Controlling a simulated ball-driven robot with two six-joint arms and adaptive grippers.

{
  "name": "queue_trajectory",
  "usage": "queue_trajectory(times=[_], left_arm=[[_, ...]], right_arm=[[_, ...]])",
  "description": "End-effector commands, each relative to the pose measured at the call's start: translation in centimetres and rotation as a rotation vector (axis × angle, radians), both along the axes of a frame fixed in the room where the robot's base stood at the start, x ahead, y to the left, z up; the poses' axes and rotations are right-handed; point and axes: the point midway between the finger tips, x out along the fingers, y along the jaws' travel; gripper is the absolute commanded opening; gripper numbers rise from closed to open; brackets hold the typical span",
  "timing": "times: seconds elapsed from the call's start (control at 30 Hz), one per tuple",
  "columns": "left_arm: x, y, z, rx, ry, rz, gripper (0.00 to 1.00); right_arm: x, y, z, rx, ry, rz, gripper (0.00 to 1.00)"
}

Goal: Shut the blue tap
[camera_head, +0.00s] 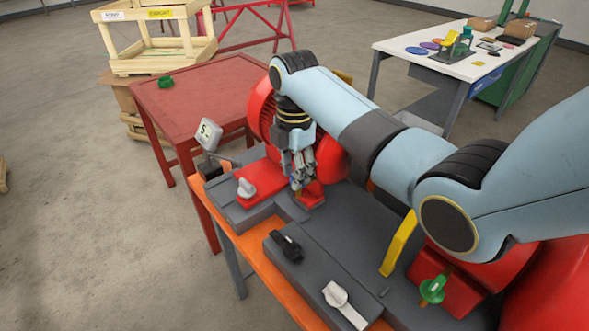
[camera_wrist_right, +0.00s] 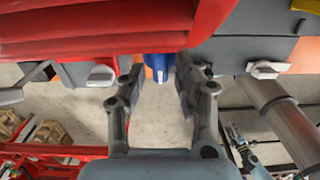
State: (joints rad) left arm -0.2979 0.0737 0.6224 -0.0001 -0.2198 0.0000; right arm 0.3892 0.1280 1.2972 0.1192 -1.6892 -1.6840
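The blue tap (camera_wrist_right: 159,66) shows in the right wrist view, between the two fingertips of my right gripper (camera_wrist_right: 158,80). The fingers stand apart, one on each side of the blue handle; I cannot tell whether either touches it. In the head view my right gripper (camera_head: 298,172) points down over a small red valve body (camera_head: 312,196) on the skid. The gripper hides most or all of the blue tap there.
The grey skid carries a white handle (camera_head: 246,188), a black handle (camera_head: 287,246), another white handle (camera_head: 336,295), a green tap (camera_head: 433,289) and a yellow lever (camera_head: 399,243). A red pump housing (camera_head: 262,105) stands close behind my right gripper.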

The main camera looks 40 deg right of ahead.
Motion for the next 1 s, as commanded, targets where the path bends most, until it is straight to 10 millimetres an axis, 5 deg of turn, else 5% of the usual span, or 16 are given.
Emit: queue_trajectory(times=[0.2,0.67,1.0], left_arm=[[-0.56,0.33,-0.02,0.004,0.009,-0.001,0.4],[-0.45,0.57,0.0,0.006,0.007,-0.002,0.4],[-0.28,0.56,0.02,0.006,0.004,-0.002,0.4]], right_arm=[[0.0,-0.01,0.02,0.0,0.0,0.0,0.01],[0.07,0.02,0.04,0.001,0.0,-0.049,0.0],[0.36,0.01,0.05,0.001,-0.001,-0.288,0.0]])
